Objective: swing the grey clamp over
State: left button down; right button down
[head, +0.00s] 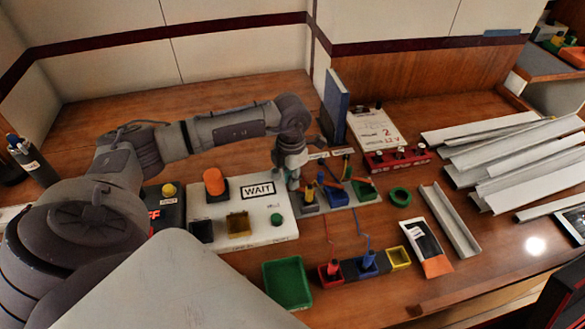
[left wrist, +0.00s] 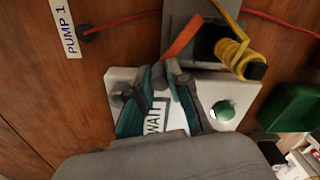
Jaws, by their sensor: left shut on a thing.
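The grey clamp (head: 309,199) sits at the left end of a short row on a grey base, beside the white WAIT board. In the left wrist view it shows as a dark block (left wrist: 207,43) with a yellow coil (left wrist: 234,52) on it. An orange lever (left wrist: 184,37) slants beside the block. My left gripper (head: 293,184) is at the back left of the clamp. In the left wrist view its teal fingers (left wrist: 168,66) close at the lever's near end; the fingers partly hide the contact. My right gripper is not in view.
The WAIT board (head: 226,216) carries an orange knob (head: 214,181) and a green button (head: 277,219). A green tray (head: 287,283) and a front row with a red block (head: 330,275) stand nearer me. A blue book (head: 335,106) stands behind. Metal channels (head: 520,150) lie at right.

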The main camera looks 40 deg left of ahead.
pick_arm(q)
jog(key=shift+s+n, duration=0.1)
jog(key=shift+n, duration=0.3)
jog(key=c, duration=1.1)
grip_release()
jog(key=shift+r, duration=0.15)
notch_tip(320, 180, up, 12)
